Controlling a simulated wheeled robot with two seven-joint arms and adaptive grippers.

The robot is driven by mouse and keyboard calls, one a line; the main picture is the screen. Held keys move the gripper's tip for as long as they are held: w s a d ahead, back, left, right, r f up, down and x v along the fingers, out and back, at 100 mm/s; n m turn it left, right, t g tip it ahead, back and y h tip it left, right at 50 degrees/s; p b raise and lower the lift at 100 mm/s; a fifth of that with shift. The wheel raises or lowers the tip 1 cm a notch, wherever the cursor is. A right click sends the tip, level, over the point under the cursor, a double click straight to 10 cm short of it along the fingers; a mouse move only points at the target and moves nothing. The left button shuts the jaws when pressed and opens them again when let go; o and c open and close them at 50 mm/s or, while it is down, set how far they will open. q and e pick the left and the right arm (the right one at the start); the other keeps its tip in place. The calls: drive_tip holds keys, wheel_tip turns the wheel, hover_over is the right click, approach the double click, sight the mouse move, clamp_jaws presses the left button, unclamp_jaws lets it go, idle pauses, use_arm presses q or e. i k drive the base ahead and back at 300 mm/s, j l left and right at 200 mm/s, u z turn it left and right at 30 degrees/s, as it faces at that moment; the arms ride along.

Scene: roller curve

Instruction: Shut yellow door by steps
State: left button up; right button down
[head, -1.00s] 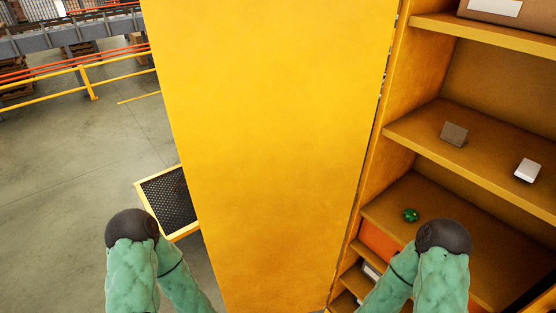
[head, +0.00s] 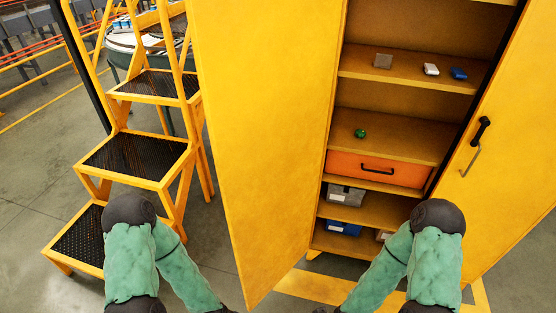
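The yellow door by the steps (head: 265,130) stands open on the left side of the yellow cabinet, swung out towards me. Its broad flat face fills the middle of the head view, and I see no handle on it. The yellow steps (head: 140,158) with black treads stand just left of it. My two green padded arms reach in from the bottom, one on each side of the door's lower part. Their lower ends run off the bottom edge, so both grippers are out of the picture.
The cabinet's right door (head: 510,140) is also open, with a black handle (head: 481,131). Shelves hold small boxes, a green ball (head: 360,133) and an orange drawer (head: 375,170). Grey floor (head: 35,165) is clear left of the steps.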

sight(265, 68)
drive_tip(key=i+j+z, duration=0.2)
drive_tip(key=j+z, duration=0.3)
drive_tip(key=j, duration=0.35)
drive_tip(key=j+z, duration=0.5)
drive_tip(key=j, duration=0.35)
drive_tip(key=j+z, duration=0.5)
drive_tip(key=j, duration=0.4)
drive_tip(key=j+z, duration=0.45)
drive_tip(key=j, duration=0.45)
